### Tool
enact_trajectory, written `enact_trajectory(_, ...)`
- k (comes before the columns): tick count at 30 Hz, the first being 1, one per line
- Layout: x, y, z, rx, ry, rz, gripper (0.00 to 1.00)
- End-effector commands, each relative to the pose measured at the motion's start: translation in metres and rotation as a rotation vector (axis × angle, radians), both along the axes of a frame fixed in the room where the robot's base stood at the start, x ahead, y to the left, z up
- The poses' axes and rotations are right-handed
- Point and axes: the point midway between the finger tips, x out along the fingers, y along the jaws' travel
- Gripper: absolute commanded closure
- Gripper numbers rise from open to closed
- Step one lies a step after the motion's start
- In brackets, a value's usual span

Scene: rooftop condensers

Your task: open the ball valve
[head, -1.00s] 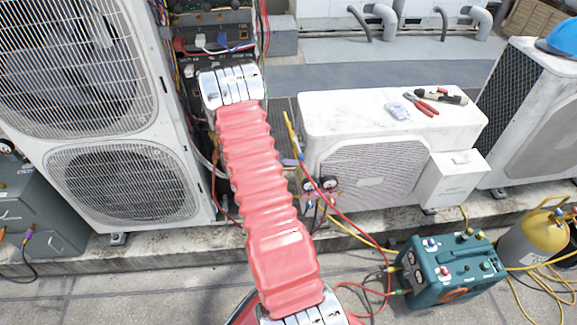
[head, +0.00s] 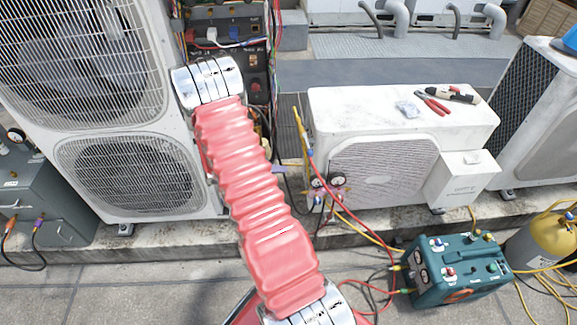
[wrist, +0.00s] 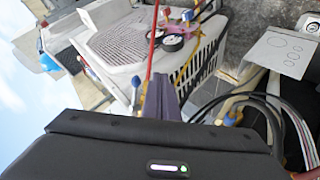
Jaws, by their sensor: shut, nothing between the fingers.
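My gripper (wrist: 161,98) shows in the wrist view as purple-grey fingers pressed together, with nothing between them. In the head view, only a small purple tip (head: 279,169) shows to the right of my red-sleeved arm. I cannot make out the ball valve for certain. My arm hides the lower right edge of the tall condenser (head: 130,175) in the head view.
Gauges (head: 328,181) with red and yellow hoses hang left of the low condenser (head: 380,172); they also show in the wrist view (wrist: 172,42). Black cables (wrist: 262,105) run near my fingers. A teal machine (head: 460,270) and yellow cylinder (head: 545,245) stand on the right.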

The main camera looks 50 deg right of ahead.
Motion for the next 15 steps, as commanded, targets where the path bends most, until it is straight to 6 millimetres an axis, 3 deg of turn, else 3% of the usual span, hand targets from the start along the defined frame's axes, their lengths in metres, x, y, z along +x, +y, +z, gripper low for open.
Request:
enact_trajectory(6, 0.005, 0.028, 0.011, -0.001, 0.0, 0.002, 1.0)
enact_trajectory(15, 0.005, 0.035, 0.014, 0.0, 0.001, -0.001, 1.0)
